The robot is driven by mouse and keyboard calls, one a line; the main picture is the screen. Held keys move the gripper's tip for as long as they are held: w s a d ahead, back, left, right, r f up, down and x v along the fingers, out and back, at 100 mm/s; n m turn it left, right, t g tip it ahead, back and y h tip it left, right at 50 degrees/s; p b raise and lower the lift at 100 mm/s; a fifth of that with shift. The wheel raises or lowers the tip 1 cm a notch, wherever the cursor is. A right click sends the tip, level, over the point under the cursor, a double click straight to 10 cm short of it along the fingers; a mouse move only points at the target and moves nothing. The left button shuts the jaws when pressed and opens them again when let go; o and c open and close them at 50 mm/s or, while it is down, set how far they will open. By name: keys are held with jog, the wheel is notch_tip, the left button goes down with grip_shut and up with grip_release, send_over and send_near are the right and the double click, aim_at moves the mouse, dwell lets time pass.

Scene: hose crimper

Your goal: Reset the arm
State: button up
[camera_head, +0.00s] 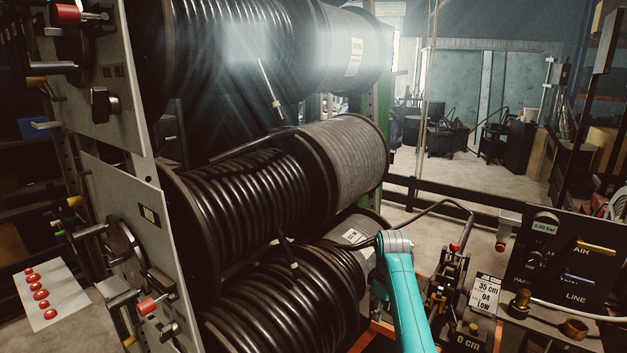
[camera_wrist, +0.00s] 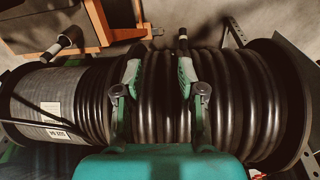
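My arm is a teal link (camera_head: 402,295) at the lower middle of the head view, beside the lowest hose reel. My gripper (camera_wrist: 159,73) shows in the wrist view with its two green-and-grey fingers spread apart. It is open and appears empty. The fingers are over the black coils of a hose reel (camera_wrist: 235,95); whether they touch the coils I cannot tell. A hose end (camera_wrist: 183,40) sticks up just beyond the right finger. The gripper itself cannot be made out in the head view.
Hose reels are stacked in a rack: upper (camera_head: 225,45), middle (camera_head: 240,190) and lower (camera_head: 280,300). Loose hose ends hang from them. Open floor (camera_head: 480,180) lies behind.

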jog(key=s+f+m+t, duration=0.1)
jog(key=s+f+t, duration=0.1)
jog(key=s+f, duration=0.65)
jog(key=s+f+m+t, duration=0.1)
jog(key=s+f+m, duration=0.15)
jog(key=f, duration=1.15)
jog(key=s+f+m+t, duration=0.15)
jog(key=s+f, duration=0.25)
jog(key=s, duration=0.7)
jog(key=s+f+t, duration=0.2)
jog(key=s+f, duration=0.2)
jog(key=s, duration=0.6)
jog(key=s+r+m+t, duration=0.15)
jog(key=s+r, duration=0.35)
jog(key=s, duration=0.6)
jog(key=s+r+m+t, duration=0.15)
jog(key=s+r, duration=0.25)
jog(key=s, duration=0.6)
jog(key=s+r+m+t, duration=0.1)
jog(key=s+r+t, duration=0.1)
jog(key=s+r, duration=0.4)
jog(key=s+r+m+t, duration=0.1)
jog(key=s+r, duration=0.6)
jog(key=r, duration=0.7)
jog(key=shift+a+r+t, duration=0.15)
jog(key=shift+r+t, duration=0.2)
jog(key=shift+t, duration=0.2)
